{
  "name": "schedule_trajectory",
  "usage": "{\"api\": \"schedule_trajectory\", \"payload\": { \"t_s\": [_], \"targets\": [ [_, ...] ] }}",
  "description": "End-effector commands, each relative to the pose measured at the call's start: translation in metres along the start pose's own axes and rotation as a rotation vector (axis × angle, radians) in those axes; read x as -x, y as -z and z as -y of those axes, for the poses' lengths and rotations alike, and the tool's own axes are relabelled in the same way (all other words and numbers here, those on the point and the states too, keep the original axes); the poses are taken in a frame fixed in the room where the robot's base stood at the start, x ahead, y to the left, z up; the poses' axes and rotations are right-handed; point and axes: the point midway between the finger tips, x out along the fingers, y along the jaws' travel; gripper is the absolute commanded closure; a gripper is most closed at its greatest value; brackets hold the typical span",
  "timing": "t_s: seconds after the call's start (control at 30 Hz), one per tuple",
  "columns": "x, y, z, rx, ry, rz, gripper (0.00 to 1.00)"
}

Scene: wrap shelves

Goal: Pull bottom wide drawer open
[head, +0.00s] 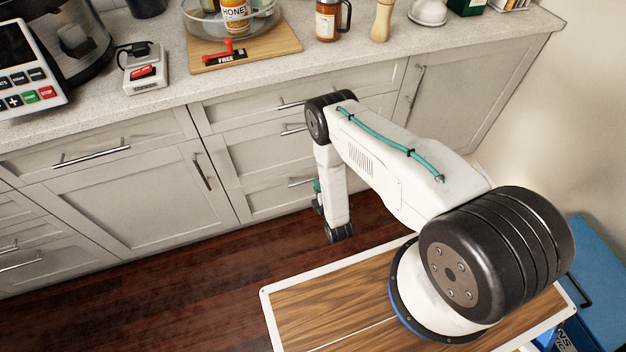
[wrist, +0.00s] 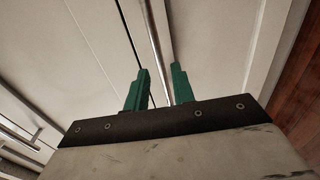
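The bottom wide drawer (head: 275,197) is the lowest front of the middle drawer stack and looks shut. Its bar handle (head: 298,183) shows partly, cut off by my arm on the right. My gripper (head: 317,187) is low in front of this drawer at the handle's height. In the wrist view, my gripper's green fingers (wrist: 160,73) are apart. The metal bar handle (wrist: 157,38) of the drawer runs down the picture into the gap between them, nearer the right finger. I cannot tell whether either finger touches it.
The middle drawer (head: 255,147) and top drawer (head: 240,108) above are shut, with handles at the left of the wrist view (wrist: 18,138). A cabinet door (head: 130,200) is on the left. Dark wood floor (head: 190,275) lies clear in front. The counter above holds several items.

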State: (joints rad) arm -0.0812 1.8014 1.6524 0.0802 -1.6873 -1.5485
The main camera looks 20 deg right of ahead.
Motion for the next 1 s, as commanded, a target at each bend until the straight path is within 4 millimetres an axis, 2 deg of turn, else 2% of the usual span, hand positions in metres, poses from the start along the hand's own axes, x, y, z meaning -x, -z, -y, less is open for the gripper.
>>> {"api": "schedule_trajectory", "payload": {
  "t_s": [0.1,0.3,0.67,0.7,0.77,1.0],
  "targets": [
    [-0.021,0.0,0.0,-0.001,-0.002,0.0,0.75],
    [-0.044,0.0,0.0,-0.002,0.001,0.0,0.75],
    [-0.051,0.0,0.001,-0.003,0.003,0.0,0.75],
    [-0.051,0.0,0.001,-0.003,0.003,0.0,0.86],
    [-0.051,0.0,0.001,-0.003,0.003,0.0,1.0],
    [-0.05,0.0,0.001,-0.003,0.003,0.0,1.0]
  ]
}}
